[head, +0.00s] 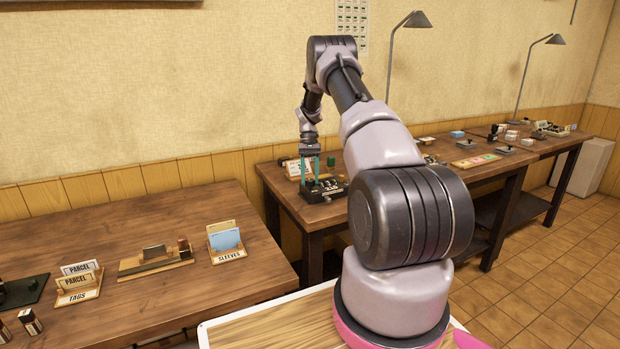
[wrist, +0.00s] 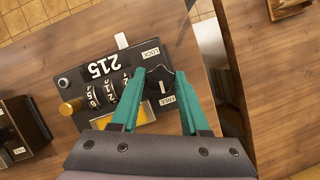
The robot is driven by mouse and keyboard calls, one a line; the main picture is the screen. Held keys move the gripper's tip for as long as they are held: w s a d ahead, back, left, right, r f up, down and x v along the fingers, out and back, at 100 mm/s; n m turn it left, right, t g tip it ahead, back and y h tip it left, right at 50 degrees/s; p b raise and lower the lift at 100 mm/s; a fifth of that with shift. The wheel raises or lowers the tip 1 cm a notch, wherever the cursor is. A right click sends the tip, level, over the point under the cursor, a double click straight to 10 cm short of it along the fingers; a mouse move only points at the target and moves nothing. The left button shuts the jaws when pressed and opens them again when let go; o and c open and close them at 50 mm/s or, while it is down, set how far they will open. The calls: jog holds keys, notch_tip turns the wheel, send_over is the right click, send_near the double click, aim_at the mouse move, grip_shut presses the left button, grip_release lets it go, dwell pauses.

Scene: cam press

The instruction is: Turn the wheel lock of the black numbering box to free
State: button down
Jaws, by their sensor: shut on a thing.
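The black numbering box (wrist: 80,78) lies on the wooden bench under my gripper, and it also shows in the head view (head: 327,190). Its face carries a white "215", number wheels (wrist: 107,92), a brass knob (wrist: 71,107) and a yellowish plate. The dark wheel lock knob (wrist: 162,82) has a white pointer mark and sits between a LOCK label (wrist: 151,52) and a FREE label (wrist: 168,100). My gripper (wrist: 162,72), with teal fingers, is shut on the knob, one finger on each side. I cannot tell exactly which label the pointer faces.
A dark block (wrist: 22,130) stands left of the box in the wrist view. The bench edge and tiled floor are close by. In the head view, a nearer table (head: 130,225) holds a sleeves holder (head: 226,243) and a tags holder (head: 78,283).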

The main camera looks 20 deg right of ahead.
jog(key=shift+c, duration=2)
grip_release()
jog(key=v, duration=1.1)
